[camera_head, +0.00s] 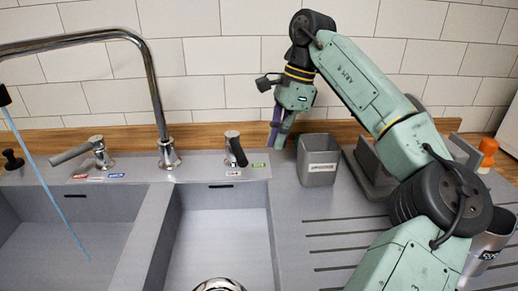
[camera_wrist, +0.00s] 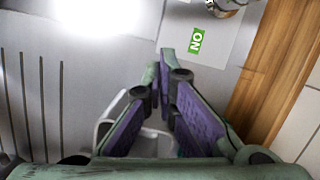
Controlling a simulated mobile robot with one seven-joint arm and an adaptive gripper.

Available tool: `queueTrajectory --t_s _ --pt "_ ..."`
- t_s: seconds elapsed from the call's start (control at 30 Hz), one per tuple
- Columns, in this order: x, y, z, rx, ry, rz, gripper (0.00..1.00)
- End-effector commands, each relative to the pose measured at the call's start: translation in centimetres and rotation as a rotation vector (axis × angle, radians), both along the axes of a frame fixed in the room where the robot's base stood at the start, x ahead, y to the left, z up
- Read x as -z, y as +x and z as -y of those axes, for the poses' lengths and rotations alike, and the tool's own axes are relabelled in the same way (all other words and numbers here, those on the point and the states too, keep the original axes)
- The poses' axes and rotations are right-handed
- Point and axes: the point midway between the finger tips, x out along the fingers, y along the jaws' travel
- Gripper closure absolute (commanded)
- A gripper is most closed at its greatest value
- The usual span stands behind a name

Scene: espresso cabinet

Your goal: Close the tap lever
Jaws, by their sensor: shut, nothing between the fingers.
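Two levers stand by the tall chrome tap (camera_head: 160,110). The left lever (camera_head: 75,152) is grey and points left, with red and blue labels. A blue stream (camera_head: 45,190) falls from the spout into the left basin. My gripper (camera_head: 274,142) is shut and empty, pointing down to the right of the right lever, apart from it. In the wrist view, a green label (camera_wrist: 197,40) and part of a metal lever base (camera_wrist: 228,6) show beyond the fingertips.
A grey square container (camera_head: 318,165) stands just right of my gripper. A grey appliance-like object (camera_head: 375,165) and an orange-topped item (camera_head: 488,150) lie farther right. A wooden ledge (camera_head: 205,132) and tiled wall are behind. The ribbed drainboard (camera_head: 330,225) is clear.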

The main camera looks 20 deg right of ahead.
Motion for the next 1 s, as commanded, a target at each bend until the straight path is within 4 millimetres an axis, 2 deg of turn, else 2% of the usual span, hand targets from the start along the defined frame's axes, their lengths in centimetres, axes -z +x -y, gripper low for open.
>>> queueTrajectory --t_s 0.13,0.23,0.4,0.87,1.0 --pt "2.8 -0.1 -0.8 -0.001 0.001 -0.001 1.0" --pt "2.0 -0.1 -2.5 -0.005 -0.002 0.001 1.0" --pt "1.8 -0.2 -4.2 -0.003 -0.001 0.002 1.0" --pt "1.8 -0.2 -4.8 -0.001 0.0 0.001 1.0" --pt "1.9 0.2 -6.4 0.017 -0.003 0.003 1.0"
